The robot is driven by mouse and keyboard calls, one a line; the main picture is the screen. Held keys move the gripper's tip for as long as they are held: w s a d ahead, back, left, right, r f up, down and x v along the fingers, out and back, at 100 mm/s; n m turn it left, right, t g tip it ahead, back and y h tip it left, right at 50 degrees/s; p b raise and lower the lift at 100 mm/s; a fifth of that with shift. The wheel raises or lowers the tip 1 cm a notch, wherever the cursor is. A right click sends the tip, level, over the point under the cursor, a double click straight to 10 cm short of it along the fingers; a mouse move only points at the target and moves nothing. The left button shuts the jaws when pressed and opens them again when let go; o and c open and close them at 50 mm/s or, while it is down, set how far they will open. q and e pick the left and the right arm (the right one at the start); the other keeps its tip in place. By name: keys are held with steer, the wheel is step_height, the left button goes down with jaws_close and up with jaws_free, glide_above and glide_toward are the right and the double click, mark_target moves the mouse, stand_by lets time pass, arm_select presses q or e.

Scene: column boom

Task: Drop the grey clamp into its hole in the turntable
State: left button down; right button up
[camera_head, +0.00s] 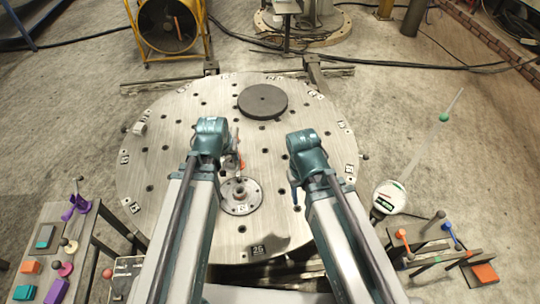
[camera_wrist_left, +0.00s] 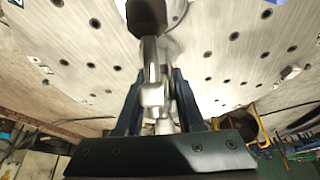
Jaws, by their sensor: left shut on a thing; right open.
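The round grey turntable (camera_head: 180,150) fills the middle of the head view, with many small dark holes across its top. My left gripper (camera_head: 232,162) is over the turntable, mostly hidden by its own arm. In the left wrist view its jaws (camera_wrist_left: 160,112) are shut on the grey clamp (camera_wrist_left: 153,72), which extends up the picture towards a dark end. The turntable (camera_wrist_left: 215,55) lies beyond the clamp. Which hole belongs to the clamp, and its distance from it, I cannot tell. My right gripper (camera_head: 295,192) is open over the turntable, partly hidden behind its arm.
A dark disc (camera_head: 263,101) lies on the turntable's far part, and a round flanged hub (camera_head: 240,195) stands near its middle. Small fittings line the rim. Side tables with coloured parts (camera_head: 58,291) stand at left and right. A yellow-framed fan (camera_head: 168,25) stands behind.

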arm_select(q)
steer(key=shift+w+d+f+m, duration=0.1)
steer(key=shift+w+f+m, duration=0.15)
steer(key=shift+w+m, duration=0.05)
steer(key=w+d+f+m+g+h+b, duration=0.1)
steer(key=d+f+m+h+b, duration=0.1)
steer(key=d+f+m+b, duration=0.2)
steer(key=w+d+f+m+g+h+b, duration=0.1)
steer(key=d+f+m+b, duration=0.3)
steer(key=d+m, duration=0.6)
steer(key=d+g+h, duration=0.1)
steer(key=d, duration=0.2)
steer(key=shift+w+m+g, duration=0.3)
steer(key=shift+w+m, duration=0.1)
arm_select(e)
step_height(320, 180, down, 8)
steer(key=shift+a+f, duration=0.15)
steer(key=shift+f, duration=0.1)
arm_select(q)
steer(key=shift+b, duration=0.3)
arm_select(e)
steer(key=shift+w, duration=0.1)
arm_select(q)
step_height(320, 180, down, 6)
steer(key=b, duration=0.6)
arm_select(e)
step_height(320, 180, down, 6)
steer(key=shift+f, duration=0.1)
